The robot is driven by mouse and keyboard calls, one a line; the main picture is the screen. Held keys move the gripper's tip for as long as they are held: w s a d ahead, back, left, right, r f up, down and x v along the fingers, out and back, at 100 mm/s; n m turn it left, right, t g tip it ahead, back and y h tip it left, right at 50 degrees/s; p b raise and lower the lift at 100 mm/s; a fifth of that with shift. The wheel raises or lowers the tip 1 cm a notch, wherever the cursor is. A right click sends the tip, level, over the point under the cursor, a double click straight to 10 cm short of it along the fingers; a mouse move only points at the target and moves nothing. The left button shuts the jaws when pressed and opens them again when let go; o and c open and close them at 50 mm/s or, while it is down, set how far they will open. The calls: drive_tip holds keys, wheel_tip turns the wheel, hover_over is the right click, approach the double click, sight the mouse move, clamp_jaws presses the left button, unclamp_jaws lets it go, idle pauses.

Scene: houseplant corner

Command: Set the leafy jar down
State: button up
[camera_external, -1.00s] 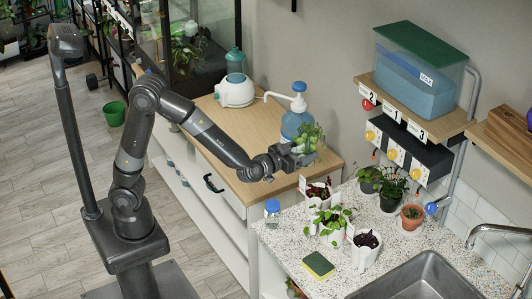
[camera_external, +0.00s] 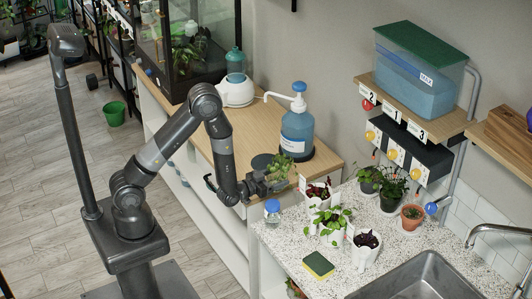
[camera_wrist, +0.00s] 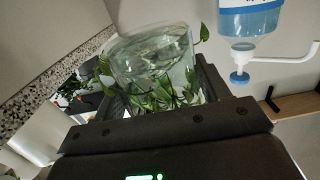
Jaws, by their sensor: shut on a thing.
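The leafy jar (camera_external: 281,167) is clear glass with green leaves, at the front right end of the wooden counter. My gripper (camera_external: 270,180) is shut on it from the left. In the wrist view the jar (camera_wrist: 150,48) fills the space between the fingers of my gripper (camera_wrist: 160,98), with leaves and stems inside and over its rim. A dark round disc (camera_external: 261,161) lies on the counter just behind and left of the jar.
The blue pump bottle (camera_external: 297,132) stands close behind the jar, also in the wrist view (camera_wrist: 246,22). A blue-lidded small jar (camera_external: 272,209) and several potted plants (camera_external: 334,224) stand on the speckled worktop (camera_external: 292,248). The wooden counter (camera_external: 218,133) has bare room farther left.

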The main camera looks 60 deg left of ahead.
drive_tip(key=shift+s+a+f, duration=0.3)
drive_tip(key=shift+a+f, duration=0.05)
drive_tip(key=shift+f, duration=0.25)
drive_tip(key=shift+s+a+f, duration=0.25)
drive_tip(key=shift+a+f, duration=0.15)
drive_tip(key=shift+f, duration=0.15)
drive_tip(key=shift+s+a+f, duration=0.3)
drive_tip(key=shift+a+f, duration=0.05)
drive_tip(key=shift+f, duration=0.25)
wheel_tip(320, 180, up, 24)
drive_tip(key=w+d+r+m+g+h, duration=0.3)
drive_tip(key=w+d+m+h, duration=0.3)
drive_tip(key=d, duration=0.5)
drive_tip(key=w+d+r+m+g+h, duration=0.3)
drive_tip(key=w+d+m+g+h, duration=0.15)
drive_tip(key=w+d+h, duration=0.45)
drive_tip(key=w+d+f+m+g+h, duration=0.2)
drive_tip(key=d+f+m+g+h, duration=0.1)
drive_tip(key=d+f+m+g, duration=0.4)
drive_tip(key=shift+n+t+y, duration=0.25)
drive_tip(key=shift+n+y, duration=0.05)
drive_tip(key=shift+n, duration=0.45)
drive_tip(key=f, duration=0.7)
drive_tip(key=d+f, duration=0.1)
drive_tip(key=f, duration=0.2)
drive_tip(key=shift+f, duration=2.1)
drive_tip(key=shift+f, duration=0.1)
